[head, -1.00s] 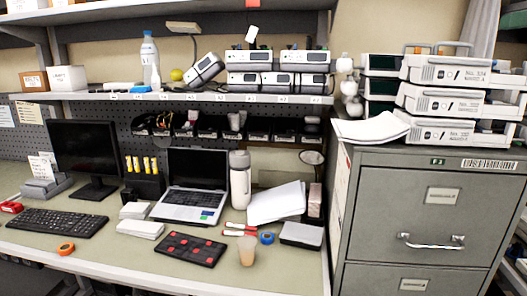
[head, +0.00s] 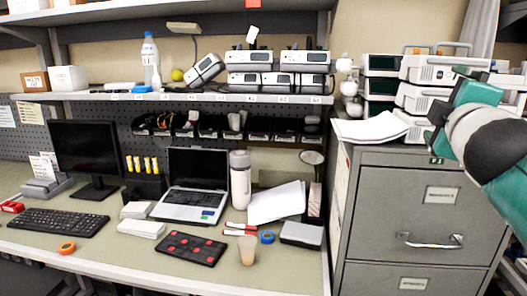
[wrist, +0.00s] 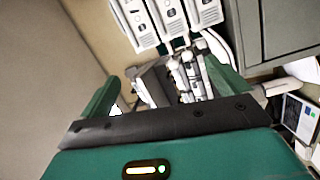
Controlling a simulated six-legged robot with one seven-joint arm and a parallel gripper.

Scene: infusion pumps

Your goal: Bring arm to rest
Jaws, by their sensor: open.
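My gripper (wrist: 165,82) shows in the wrist view with its two green fingers spread apart and nothing held between them. My green, white and black arm (head: 490,140) enters the head view from the right edge, in front of the filing cabinet and the stacked infusion pumps. It covers part of the lower pumps. White infusion pumps (head: 432,68) stand stacked on the cabinet; stacked pumps (wrist: 140,22) also show at the top of the wrist view, beyond the fingers. The wrist view is strongly tilted.
A grey filing cabinet (head: 405,205) stands at the right, with papers (head: 370,128) on top. The desk holds a monitor (head: 86,150), an open laptop (head: 193,185), a white bottle (head: 240,180) and a cup (head: 247,250). More pumps (head: 250,60) sit on the shelf above.

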